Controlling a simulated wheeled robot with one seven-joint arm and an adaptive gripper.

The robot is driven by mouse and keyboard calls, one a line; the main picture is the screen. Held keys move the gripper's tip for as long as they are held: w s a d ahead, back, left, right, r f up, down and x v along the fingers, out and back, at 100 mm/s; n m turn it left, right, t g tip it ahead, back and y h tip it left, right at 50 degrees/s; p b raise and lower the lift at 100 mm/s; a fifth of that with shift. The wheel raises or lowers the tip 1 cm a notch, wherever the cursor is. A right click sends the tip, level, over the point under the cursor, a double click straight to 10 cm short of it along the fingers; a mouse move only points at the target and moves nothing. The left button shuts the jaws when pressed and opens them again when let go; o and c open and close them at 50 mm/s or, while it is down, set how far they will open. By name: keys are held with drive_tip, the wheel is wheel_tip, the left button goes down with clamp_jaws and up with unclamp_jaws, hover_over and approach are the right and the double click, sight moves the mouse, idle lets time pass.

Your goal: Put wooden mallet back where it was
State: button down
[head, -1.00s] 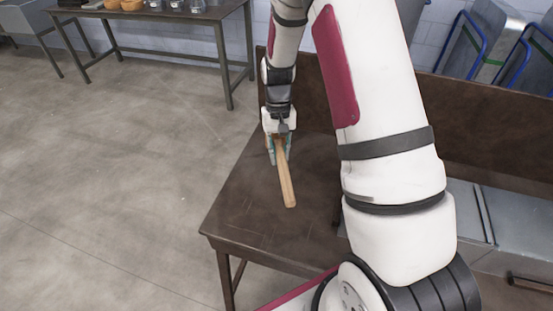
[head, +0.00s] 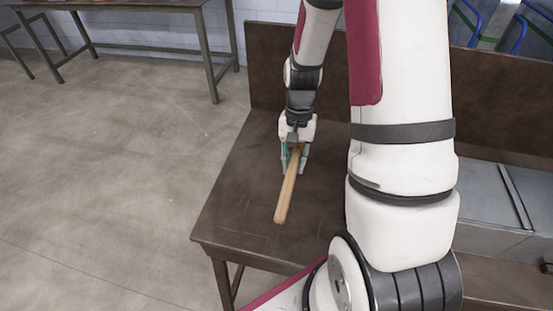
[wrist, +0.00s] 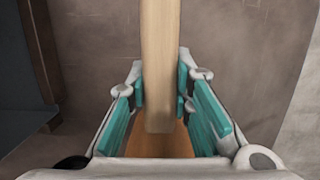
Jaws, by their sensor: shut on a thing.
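The wooden mallet (head: 286,194) shows in the head view as a pale wooden handle sticking out from my gripper toward the front of the brown workbench (head: 225,205). My gripper (head: 296,165) is shut on the mallet over the left part of the bench. In the wrist view the handle (wrist: 160,60) runs between the teal pads of my gripper (wrist: 160,100), and a more orange wooden part (wrist: 152,146) shows below its end. The mallet's head is mostly hidden. I cannot tell whether the mallet touches the bench top.
The bench has a raised back panel (head: 265,70). Grey metal ducts (head: 485,205) lie on the right, behind my arm. Another table (head: 170,18) stands at the back left. The bench top's front left is bare, with faint marked lines, and the floor at left is clear.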

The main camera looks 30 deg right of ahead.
drive_tip(key=w+b, duration=0.1)
drive_tip(key=w, duration=0.3)
drive_tip(key=w+b, duration=0.1)
drive_tip(key=w, duration=0.1)
drive_tip(key=shift+w+a+f+b, duration=0.15)
drive_tip(key=shift+w+f+b, duration=0.15)
drive_tip(key=shift+f, duration=0.05)
drive_tip(key=shift+w+d+b+x, duration=0.15)
drive_tip(key=shift+b+x, duration=0.4)
drive_tip(key=shift+x, duration=0.3)
drive_tip(key=shift+w+d+b+x, duration=0.1)
drive_tip(key=shift+b+x, duration=0.45)
drive_tip(key=shift+x, duration=0.25)
drive_tip(key=shift+f, duration=0.15)
drive_tip(key=c, duration=1.4)
unclamp_jaws()
drive_tip(key=shift+c, duration=0.2)
